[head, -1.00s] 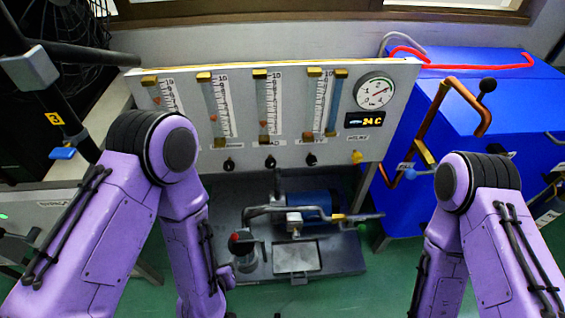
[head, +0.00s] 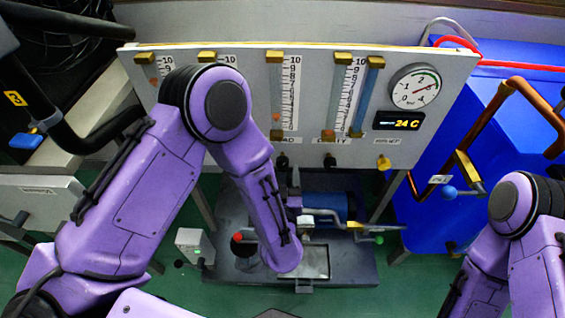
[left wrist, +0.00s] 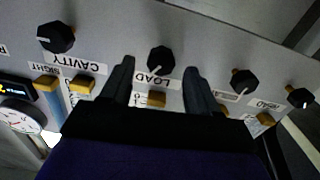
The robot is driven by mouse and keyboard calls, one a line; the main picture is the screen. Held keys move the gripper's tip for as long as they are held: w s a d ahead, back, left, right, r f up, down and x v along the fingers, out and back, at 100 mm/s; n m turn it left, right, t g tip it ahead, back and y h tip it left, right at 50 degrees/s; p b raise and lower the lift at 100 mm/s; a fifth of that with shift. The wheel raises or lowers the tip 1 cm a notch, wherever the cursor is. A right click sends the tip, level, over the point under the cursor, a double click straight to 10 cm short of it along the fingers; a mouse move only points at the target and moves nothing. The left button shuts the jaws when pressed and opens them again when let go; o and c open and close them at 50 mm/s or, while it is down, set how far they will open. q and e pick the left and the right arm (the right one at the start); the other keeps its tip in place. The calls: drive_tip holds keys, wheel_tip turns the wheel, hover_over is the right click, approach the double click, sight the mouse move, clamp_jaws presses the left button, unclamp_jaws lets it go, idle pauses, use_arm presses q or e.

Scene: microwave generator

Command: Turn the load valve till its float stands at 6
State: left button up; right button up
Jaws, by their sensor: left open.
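The load valve is a black knob (left wrist: 161,60) with a pale pointer line, above the upside-down LOAD label in the left wrist view. My left gripper (left wrist: 159,68) is open, its fingers on either side of the knob. The fingers look apart from the knob; their depth is hard to judge. In the head view the knob (head: 282,160) shows partly beside my left forearm, which hides the gripper. My right gripper is out of view.
The cavity knob (left wrist: 56,38) and another black knob (left wrist: 243,82) flank the load knob. A round gauge (head: 415,87) and a display reading 24 C (head: 399,121) are on the panel's right. A blue cabinet (head: 500,130) with copper pipes stands at the right.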

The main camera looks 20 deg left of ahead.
sight(281, 165)
use_arm(q)
drive_tip(key=x, duration=0.3)
drive_tip(key=shift+w+a, duration=0.15)
drive_tip(key=shift+w, duration=0.15)
drive_tip(key=c, duration=1)
drive_tip(key=shift+c, duration=0.2)
drive_tip(key=shift+n, duration=0.4)
drive_tip(key=n, duration=0.3)
drive_tip(key=shift+n, duration=0.4)
drive_tip(key=n, duration=0.4)
drive_tip(key=shift+a, duration=0.1)
drive_tip(key=shift+n, duration=0.3)
